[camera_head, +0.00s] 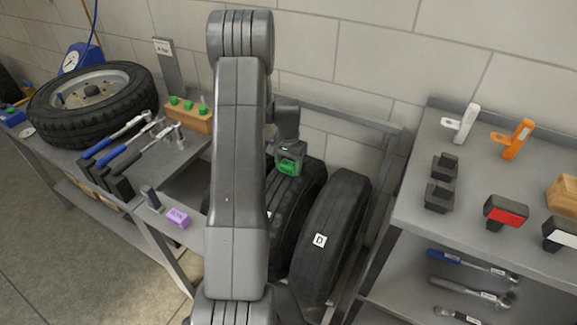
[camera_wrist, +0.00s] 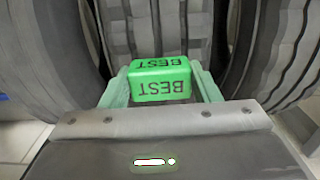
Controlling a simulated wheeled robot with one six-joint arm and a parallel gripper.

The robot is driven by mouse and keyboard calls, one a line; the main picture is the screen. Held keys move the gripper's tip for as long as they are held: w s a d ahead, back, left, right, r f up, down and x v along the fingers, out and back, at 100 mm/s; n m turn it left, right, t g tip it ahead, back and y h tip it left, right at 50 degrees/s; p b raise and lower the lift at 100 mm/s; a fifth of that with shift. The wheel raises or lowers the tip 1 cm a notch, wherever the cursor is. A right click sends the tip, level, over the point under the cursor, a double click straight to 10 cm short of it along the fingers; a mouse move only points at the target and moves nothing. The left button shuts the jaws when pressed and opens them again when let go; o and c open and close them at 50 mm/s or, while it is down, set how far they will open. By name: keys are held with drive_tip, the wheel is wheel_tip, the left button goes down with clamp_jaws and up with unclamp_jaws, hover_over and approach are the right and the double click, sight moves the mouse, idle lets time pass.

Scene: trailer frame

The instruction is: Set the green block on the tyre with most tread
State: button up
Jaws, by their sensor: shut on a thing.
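My gripper (camera_head: 290,156) is shut on the green block (camera_head: 288,167), which reads BEST in the wrist view (camera_wrist: 160,80). The block is over the top of a black tyre (camera_head: 302,205) in the rack; I cannot tell whether they touch. That tyre's tread also shows behind the block in the wrist view (camera_wrist: 155,30). The tyre marked D (camera_head: 335,220) stands to its right. In the wrist view, tyres flank the block at the left (camera_wrist: 45,55) and right (camera_wrist: 270,50). My arm hides the rack's left part and most of the middle tyre's label.
The rack's metal frame (camera_head: 345,118) runs behind the tyres. A right-hand shelf (camera_head: 420,215) holds clamps and lamps. A left bench holds a wheel (camera_head: 95,90), tools and a wooden tray (camera_head: 190,115). A purple block (camera_head: 178,218) lies on a low ledge left of my arm.

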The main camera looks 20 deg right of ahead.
sight(288, 164)
drive_tip(key=shift+f, duration=0.35)
drive_tip(key=o, duration=1)
drive_tip(key=shift+r, duration=0.1)
wheel_tip(288, 164, up, 12)
wheel_tip(288, 164, down, 13)
drive_tip(key=shift+r, duration=2.2)
